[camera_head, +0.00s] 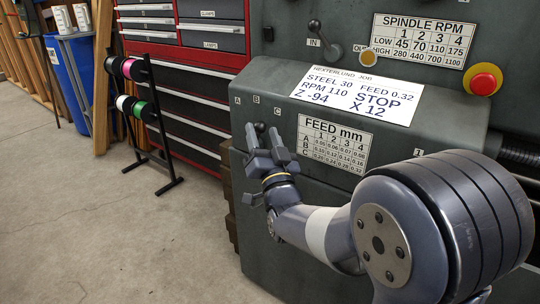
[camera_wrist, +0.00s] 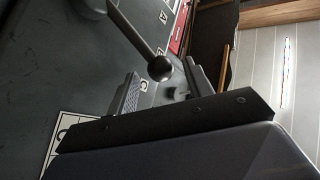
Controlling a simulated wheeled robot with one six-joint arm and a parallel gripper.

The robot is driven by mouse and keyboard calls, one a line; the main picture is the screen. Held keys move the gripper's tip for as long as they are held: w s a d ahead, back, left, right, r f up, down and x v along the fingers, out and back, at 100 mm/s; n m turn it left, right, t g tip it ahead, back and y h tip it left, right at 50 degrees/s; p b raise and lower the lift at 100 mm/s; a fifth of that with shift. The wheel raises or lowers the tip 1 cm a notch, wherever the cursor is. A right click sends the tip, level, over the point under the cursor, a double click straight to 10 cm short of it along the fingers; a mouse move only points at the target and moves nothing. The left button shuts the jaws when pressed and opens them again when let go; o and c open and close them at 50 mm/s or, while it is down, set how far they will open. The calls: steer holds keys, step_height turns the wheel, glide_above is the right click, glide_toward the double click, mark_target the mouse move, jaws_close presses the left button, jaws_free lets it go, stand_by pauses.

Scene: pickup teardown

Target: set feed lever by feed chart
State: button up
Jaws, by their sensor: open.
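The feed lever's dark ball knob (camera_head: 260,127) shows just beyond my gripper's fingertips, below the letters A, B and C on the grey machine. In the wrist view the ball knob (camera_wrist: 160,68) and its shaft (camera_wrist: 135,27) lie between the two fingers. My gripper (camera_head: 264,134) is open around the knob; in the wrist view the gripper (camera_wrist: 162,82) shows a gap on both sides. The feed chart (camera_head: 333,142) reads 0.32 at row C, column 4. The job card (camera_head: 358,94) reads FEED 0.32. Which letter the lever points at is unclear.
A spindle RPM plate (camera_head: 423,40), a red stop button (camera_head: 484,80) and another lever (camera_head: 322,36) marked IN are higher on the machine. A spool rack (camera_head: 150,125) and red tool cabinet (camera_head: 190,80) stand left. The floor at left is clear.

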steer(key=v, duration=0.8)
steer(key=x, duration=1.1)
steer(key=shift+s, duration=0.1)
steer(key=shift+f, duration=0.1)
stand_by(0.3)
